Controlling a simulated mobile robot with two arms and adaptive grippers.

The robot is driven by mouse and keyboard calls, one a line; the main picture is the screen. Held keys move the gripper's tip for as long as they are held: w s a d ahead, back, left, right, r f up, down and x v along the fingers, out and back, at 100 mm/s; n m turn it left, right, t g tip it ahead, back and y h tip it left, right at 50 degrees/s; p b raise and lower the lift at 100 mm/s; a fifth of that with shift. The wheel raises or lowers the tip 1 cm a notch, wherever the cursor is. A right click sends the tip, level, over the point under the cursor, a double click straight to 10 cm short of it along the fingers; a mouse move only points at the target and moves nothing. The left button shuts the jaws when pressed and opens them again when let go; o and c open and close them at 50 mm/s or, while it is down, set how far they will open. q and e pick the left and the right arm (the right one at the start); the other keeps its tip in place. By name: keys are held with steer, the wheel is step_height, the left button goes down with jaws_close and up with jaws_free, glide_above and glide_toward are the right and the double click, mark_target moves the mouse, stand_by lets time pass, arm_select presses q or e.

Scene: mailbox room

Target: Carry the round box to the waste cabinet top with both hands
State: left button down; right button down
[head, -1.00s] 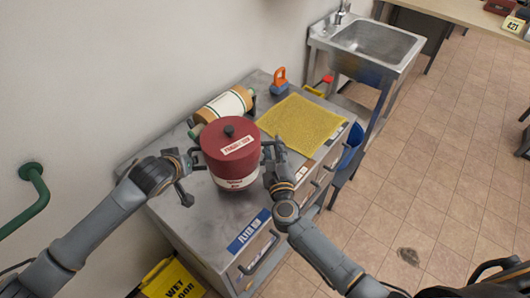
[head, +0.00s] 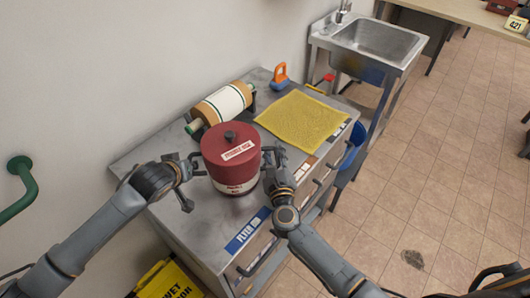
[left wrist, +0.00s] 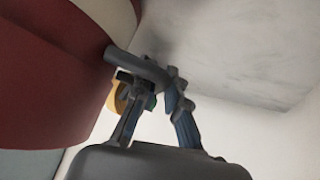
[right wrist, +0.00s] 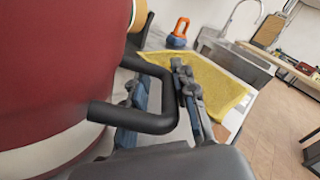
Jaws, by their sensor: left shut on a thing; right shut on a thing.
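The round box (head: 230,165) is dark red with a white lower band, a black knob on its lid and black side handles. It is upright over the grey metal cabinet top (head: 150,150); I cannot tell whether its hidden base touches that surface. My left gripper (head: 188,178) is shut on the handle at its left side; the left wrist view shows this dark handle (left wrist: 135,65) at the fingers. My right gripper (head: 272,165) is shut on the right handle; the right wrist view shows this black handle (right wrist: 150,122) beside the fingers.
A rolled cylinder (head: 222,103) lies behind the box, and a yellow mat (head: 300,120) lies to its right. An orange-and-blue object (head: 281,77) stands at the back. A sink (head: 370,45) stands beyond. A yellow wet-floor sign (head: 168,280) is at the cabinet's near left.

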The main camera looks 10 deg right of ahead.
arm_select(q)
steer(key=c, duration=1.4)
jaws_free()
steer(key=shift+s+d+f, duration=0.15)
steer(key=shift+s+d, duration=0.05)
steer(key=shift+d, duration=0.1)
arm_select(e)
steer(key=c, duration=1.1)
jaws_free()
steer(key=shift+a, duration=0.3)
arm_select(q)
steer(key=shift+a, duration=0.15)
arm_select(e)
steer(key=shift+o, duration=0.2)
steer(key=shift+d, duration=0.15)
arm_select(q)
steer(key=shift+s+a+r, duration=0.1)
steer(key=shift+r, duration=0.2)
arm_select(e)
steer(key=shift+s+d, duration=0.1)
arm_select(q)
steer(key=v, duration=1.1)
steer(key=shift+s, duration=0.15)
arm_select(e)
steer(key=s, duration=0.8)
steer(key=s+a, duration=0.1)
steer(key=s, duration=0.3)
steer(key=shift+a, duration=0.1)
